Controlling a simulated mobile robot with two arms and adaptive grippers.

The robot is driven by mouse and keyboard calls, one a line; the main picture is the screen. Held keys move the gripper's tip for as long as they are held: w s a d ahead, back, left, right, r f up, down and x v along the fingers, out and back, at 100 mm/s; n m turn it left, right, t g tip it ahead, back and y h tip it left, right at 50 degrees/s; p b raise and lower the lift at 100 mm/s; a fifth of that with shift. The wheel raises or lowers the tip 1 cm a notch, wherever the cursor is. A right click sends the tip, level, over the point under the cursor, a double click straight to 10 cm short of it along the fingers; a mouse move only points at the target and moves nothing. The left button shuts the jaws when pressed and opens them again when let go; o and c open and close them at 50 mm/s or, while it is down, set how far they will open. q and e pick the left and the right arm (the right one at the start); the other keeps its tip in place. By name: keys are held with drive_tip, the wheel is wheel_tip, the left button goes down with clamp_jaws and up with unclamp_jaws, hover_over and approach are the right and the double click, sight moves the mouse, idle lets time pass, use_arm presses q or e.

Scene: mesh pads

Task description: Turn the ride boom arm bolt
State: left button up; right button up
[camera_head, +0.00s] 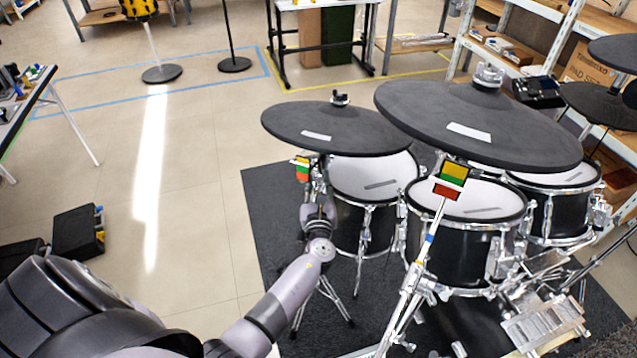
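An electronic drum kit stands on a dark mat. A large black pad cymbal (420,108) is at the centre right, and a smaller black pad cymbal (290,120) is to its left. A chrome stand tube (426,248) with a blue band rises below the large cymbal. I cannot single out the ride boom arm bolt. My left arm reaches in from the lower left. My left gripper (313,180) is beneath the smaller cymbal, by the left drum. Its fingers are too small and partly hidden to tell open from shut. My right gripper is not in view.
Coloured tags hang by the left stand (302,170) and on the chrome tube (450,181). Drums (350,222) and stand legs crowd the mat (262,222). Shelves (500,50) stand behind at right. Tiled floor (195,200) to the left is mostly clear, with a black case (76,234).

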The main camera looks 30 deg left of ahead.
use_arm(q)
drive_tip(key=shift+c, duration=0.2)
clamp_jaws()
drive_tip(key=shift+a, duration=0.1)
